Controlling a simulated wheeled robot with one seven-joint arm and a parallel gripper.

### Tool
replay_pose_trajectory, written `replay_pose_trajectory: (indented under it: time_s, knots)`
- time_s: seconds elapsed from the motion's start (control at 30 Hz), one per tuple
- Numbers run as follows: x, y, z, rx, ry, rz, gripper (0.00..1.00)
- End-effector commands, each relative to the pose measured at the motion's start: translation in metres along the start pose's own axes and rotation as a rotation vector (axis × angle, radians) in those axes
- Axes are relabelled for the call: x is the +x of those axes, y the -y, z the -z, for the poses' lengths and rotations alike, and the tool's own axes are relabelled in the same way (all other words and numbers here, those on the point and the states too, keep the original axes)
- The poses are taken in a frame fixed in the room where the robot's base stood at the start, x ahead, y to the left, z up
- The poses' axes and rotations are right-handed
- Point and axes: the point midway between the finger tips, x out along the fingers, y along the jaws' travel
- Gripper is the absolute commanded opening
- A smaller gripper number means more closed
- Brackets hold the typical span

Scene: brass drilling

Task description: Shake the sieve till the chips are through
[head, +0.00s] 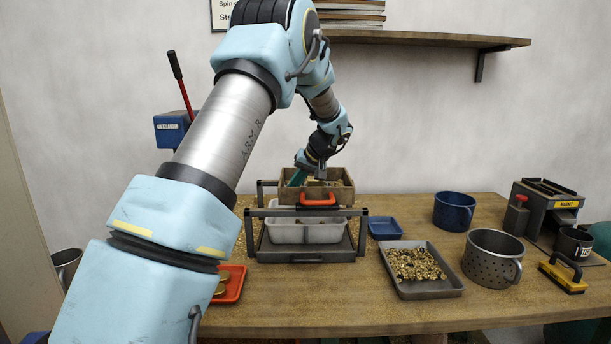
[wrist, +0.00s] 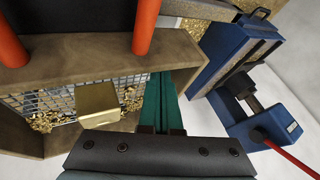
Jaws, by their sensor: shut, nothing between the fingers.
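The sieve (head: 343,194) is a wooden-walled box with a red handle (head: 318,201) on its near side, resting on a dark metal stand (head: 362,236). In the wrist view the sieve wall (wrist: 90,60) surrounds a wire mesh (wrist: 60,103). Brass chips (wrist: 40,123) and a squared brass piece (wrist: 98,101) show at the mesh. My gripper (head: 297,178) is at the sieve's left part; its green fingers (wrist: 160,98) are together and empty, close to the wooden wall. I cannot tell whether they touch it. A whitish tub (head: 305,232) stands beneath the sieve.
A yellow-black magnet tool (head: 563,275) lies farther right. A red tray (head: 235,283) and a blue lever device (head: 173,130) are left.

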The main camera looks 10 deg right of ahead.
Motion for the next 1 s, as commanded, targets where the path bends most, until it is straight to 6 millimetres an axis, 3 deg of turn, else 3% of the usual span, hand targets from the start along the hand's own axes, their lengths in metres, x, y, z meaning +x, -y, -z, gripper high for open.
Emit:
replay_pose_trajectory:
  time_s: [0.57, 0.8, 1.0]
  knots:
    - [0.009, 0.012, -0.002, 0.000, 0.001, 0.000, 0.00]
    - [0.032, 0.049, -0.003, -0.003, 0.001, 0.003, 0.00]
    - [0.039, 0.069, -0.001, 0.001, 0.000, 0.001, 0.00]
